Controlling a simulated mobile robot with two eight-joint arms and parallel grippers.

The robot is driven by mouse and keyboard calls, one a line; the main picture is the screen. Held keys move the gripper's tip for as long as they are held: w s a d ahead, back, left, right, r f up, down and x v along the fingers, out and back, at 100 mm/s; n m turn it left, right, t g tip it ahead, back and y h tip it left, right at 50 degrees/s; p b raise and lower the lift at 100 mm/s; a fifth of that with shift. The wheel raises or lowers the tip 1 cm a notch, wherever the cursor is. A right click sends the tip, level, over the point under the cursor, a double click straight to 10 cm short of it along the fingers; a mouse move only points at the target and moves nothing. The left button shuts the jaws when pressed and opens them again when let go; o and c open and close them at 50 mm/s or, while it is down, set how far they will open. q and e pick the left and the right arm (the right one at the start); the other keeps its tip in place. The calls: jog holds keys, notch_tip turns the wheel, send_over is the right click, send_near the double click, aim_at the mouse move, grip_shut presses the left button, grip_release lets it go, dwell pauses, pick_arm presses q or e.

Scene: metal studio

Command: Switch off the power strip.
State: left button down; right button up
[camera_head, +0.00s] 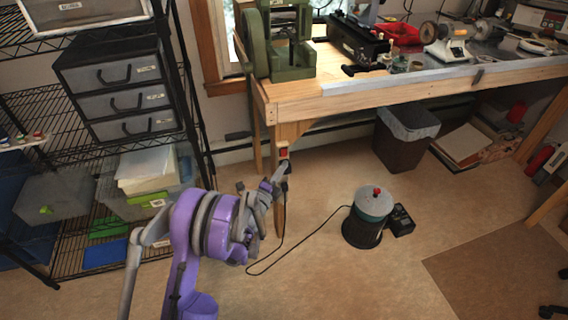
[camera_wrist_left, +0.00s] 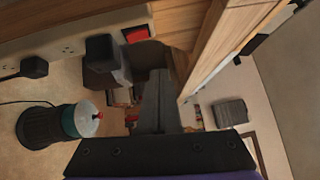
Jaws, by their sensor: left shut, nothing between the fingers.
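The power strip (camera_wrist_left: 75,38) is a pale strip with sockets, running along the wooden bench in the left wrist view. Its red switch (camera_wrist_left: 137,35) is at the right end. Black plugs (camera_wrist_left: 34,67) sit in it. In the head view the red switch (camera_head: 283,153) shows small at the bench leg; most of the strip is hard to make out there. My left gripper (camera_head: 283,170) is shut and empty, just below the switch in the head view. In the left wrist view its closed fingers (camera_wrist_left: 157,80) appear below and right of the switch, apart from it in the picture. My right gripper is not in view.
The wooden workbench (camera_head: 420,82) carries green and black machines. A black and green canister (camera_head: 369,218) stands on the floor with a cord running left. A dark bin (camera_head: 405,138) is under the bench. Wire shelving with drawers (camera_head: 122,88) stands left. Open floor lies in front.

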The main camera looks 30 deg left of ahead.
pick_arm(q)
jog(key=s, duration=0.7)
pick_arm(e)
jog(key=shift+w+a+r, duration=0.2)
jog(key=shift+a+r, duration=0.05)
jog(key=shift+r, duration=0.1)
pick_arm(q)
jog(key=shift+r, duration=0.15)
jog(key=s+d+r+n+g+y, duration=0.3)
jog(key=s+d+r+n+g, duration=0.25)
jog(key=n, duration=0.55)
jog(key=s+d+f+n+g+h, duration=0.2)
jog(key=s+d+n+g, duration=0.2)
jog(key=s+d, duration=0.5)
jog(key=s+d+f+n+g+h, duration=0.25)
jog(key=s+d+g, duration=0.3)
jog(key=s, duration=0.85)
notch_tip(320, 180, up, 22)
jog(key=w+t+p, duration=0.1)
jog(key=p, duration=1.9)
jog(key=shift+d+r+n, duration=0.2)
jog(key=shift+n, duration=0.15)
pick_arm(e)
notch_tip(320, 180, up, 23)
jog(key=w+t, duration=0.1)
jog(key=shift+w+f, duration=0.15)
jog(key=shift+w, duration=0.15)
